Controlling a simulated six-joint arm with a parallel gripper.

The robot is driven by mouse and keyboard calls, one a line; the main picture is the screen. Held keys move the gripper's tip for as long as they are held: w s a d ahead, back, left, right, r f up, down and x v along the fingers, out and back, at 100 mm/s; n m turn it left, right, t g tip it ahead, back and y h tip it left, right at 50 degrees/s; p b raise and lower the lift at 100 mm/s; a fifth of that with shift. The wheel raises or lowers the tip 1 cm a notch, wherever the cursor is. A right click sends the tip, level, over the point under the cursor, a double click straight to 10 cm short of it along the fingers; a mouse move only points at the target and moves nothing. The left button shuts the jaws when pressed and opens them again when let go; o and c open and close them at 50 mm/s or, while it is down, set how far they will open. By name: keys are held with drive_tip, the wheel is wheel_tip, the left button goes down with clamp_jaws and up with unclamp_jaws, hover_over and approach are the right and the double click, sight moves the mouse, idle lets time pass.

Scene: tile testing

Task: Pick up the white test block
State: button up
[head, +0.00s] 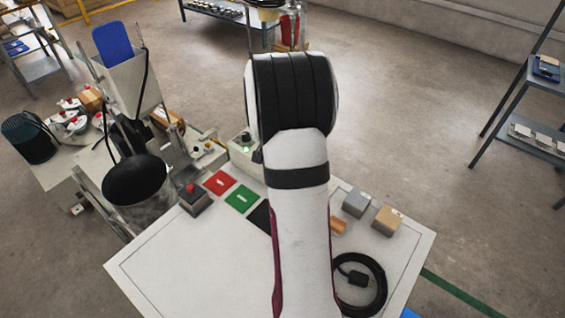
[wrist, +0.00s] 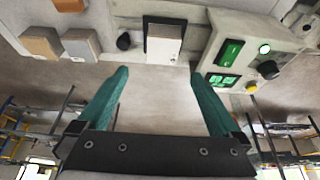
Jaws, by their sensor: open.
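In the wrist view, a white block (wrist: 165,47) stands at the near edge of a black tile (wrist: 165,20), at top centre. I take it to be the white test block. My gripper (wrist: 159,70) has its two teal fingers wide apart, with nothing between them. The block shows beyond the fingertips, roughly in line with the gap and apart from them. In the head view my arm hides the block and my gripper; part of the black tile (head: 260,217) shows left of the arm.
A control box (wrist: 240,50) with green lit buttons stands close to the block's right in the wrist view. A grey block (head: 355,203), a tan block (head: 387,220) and a coiled black cable (head: 362,287) lie on the white table (head: 180,270). A red-button box (head: 195,201) stands at left.

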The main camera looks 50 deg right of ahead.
drive_tip(key=x, duration=1.2)
drive_tip(key=shift+w+a+f, duration=0.25)
drive_tip(key=shift+a+f, duration=0.05)
clamp_jaws()
